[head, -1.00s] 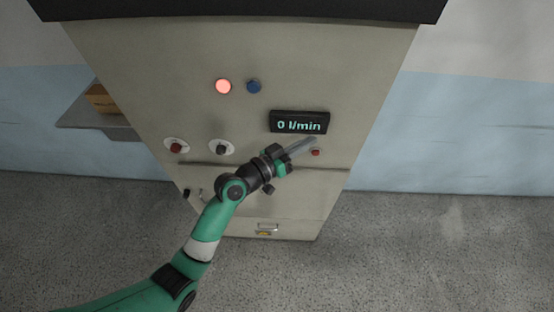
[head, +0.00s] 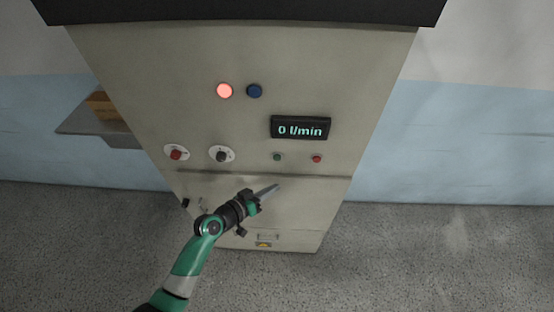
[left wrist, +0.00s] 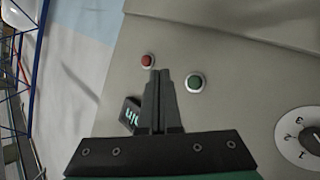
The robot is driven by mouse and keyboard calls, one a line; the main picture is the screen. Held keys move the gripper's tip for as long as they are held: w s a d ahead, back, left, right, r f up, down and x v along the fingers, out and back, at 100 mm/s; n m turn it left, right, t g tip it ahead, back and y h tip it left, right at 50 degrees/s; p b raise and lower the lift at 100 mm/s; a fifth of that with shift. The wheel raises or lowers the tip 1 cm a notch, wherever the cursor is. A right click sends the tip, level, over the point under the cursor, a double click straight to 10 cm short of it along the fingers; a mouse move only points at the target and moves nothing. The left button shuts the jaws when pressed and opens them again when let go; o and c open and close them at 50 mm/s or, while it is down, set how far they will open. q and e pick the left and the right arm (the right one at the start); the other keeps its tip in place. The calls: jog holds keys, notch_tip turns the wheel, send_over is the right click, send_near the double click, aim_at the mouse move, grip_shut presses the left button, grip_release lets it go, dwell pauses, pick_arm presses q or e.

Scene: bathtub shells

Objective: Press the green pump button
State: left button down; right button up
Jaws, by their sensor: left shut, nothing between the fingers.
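The green pump button (head: 277,157) is a small round button on the grey cabinet front, below the display. It also shows in the left wrist view (left wrist: 195,82), just right of my fingertips. My left gripper (head: 276,187) is shut and empty, below the green button in the head view and apart from it. In the left wrist view its fingers (left wrist: 160,74) lie between the red and green buttons. My right gripper is not in view.
A red button (head: 317,159) sits right of the green one. The display (head: 300,128) reads "0 l/min". Two rotary knobs, red (head: 176,154) and black (head: 221,155), are to the left. A lit red lamp (head: 224,91) and a blue one (head: 254,91) are above.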

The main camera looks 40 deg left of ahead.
aim_at(277, 158)
pick_arm(q)
jog(key=w+a+b, duration=0.5)
jog(key=w, duration=0.1)
jog(key=shift+w+a, duration=0.3)
dwell(1.9)
jog(key=shift+w+a+b, duration=0.3)
jog(key=shift+w+b, duration=0.05)
jog(key=shift+b, duration=0.35)
